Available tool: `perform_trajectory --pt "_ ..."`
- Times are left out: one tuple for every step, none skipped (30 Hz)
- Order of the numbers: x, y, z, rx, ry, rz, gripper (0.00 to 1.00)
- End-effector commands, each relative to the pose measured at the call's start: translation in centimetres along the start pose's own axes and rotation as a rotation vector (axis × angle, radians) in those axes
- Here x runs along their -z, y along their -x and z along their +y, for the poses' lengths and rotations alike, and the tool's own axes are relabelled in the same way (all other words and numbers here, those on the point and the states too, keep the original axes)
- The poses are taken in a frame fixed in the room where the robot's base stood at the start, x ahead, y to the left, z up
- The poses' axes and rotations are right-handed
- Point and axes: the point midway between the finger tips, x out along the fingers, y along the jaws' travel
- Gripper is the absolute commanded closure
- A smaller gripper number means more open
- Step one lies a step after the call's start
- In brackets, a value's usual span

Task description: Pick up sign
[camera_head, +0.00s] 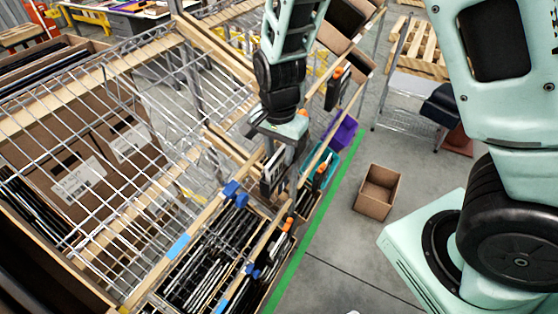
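My gripper (279,152) hangs at the end of my pale green arm in the upper middle, over the front edge of the wire rack. A small dark-framed sign-like panel (272,171) shows right below it; I cannot tell whether the fingers touch it. The fingertips are too small and dark to show whether they are open or shut. Similar dark panels with orange tops hang on the rack front, one at the upper right (338,90) and one lower down (321,173). Which of these is the sign is not clear.
The wire rack (100,80) with wooden rails fills the left and holds large cartons (62,172) and a bin of dark upright items (212,262). An empty open carton (378,191) stands on the grey floor, right of the green line (318,222). Floor around it is clear.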

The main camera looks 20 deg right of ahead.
Motion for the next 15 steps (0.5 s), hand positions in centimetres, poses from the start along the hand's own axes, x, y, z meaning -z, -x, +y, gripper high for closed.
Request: perform_trajectory --pt "0.00 -0.19 0.02 0.000 0.000 0.000 0.65" --pt "0.00 -0.25 0.00 0.001 0.000 0.000 0.65" --pt "0.00 -0.28 -0.01 0.001 0.001 0.000 0.65" --pt "0.00 -0.29 -0.02 0.002 0.001 0.000 0.65" --pt "0.00 -0.28 -0.02 0.002 0.001 0.000 0.65" --pt "0.00 -0.28 -0.02 0.002 0.001 0.000 0.65" --pt "0.00 -0.28 -0.02 0.001 0.001 0.000 0.65" --pt "0.00 -0.27 -0.02 0.001 0.001 0.000 0.68" --pt "0.00 -0.27 -0.02 0.001 0.001 0.000 0.79" --pt "0.00 -0.27 -0.02 0.001 0.001 0.000 0.88" --pt "0.00 -0.26 -0.02 0.001 0.001 0.000 0.96" --pt "0.00 -0.26 -0.02 0.001 0.001 0.000 1.00" --pt "0.00 -0.26 -0.02 0.001 0.001 0.000 1.00" --pt "0.00 -0.25 -0.02 0.001 0.001 0.000 1.00" --pt "0.00 -0.24 -0.03 0.001 0.001 0.000 1.00"
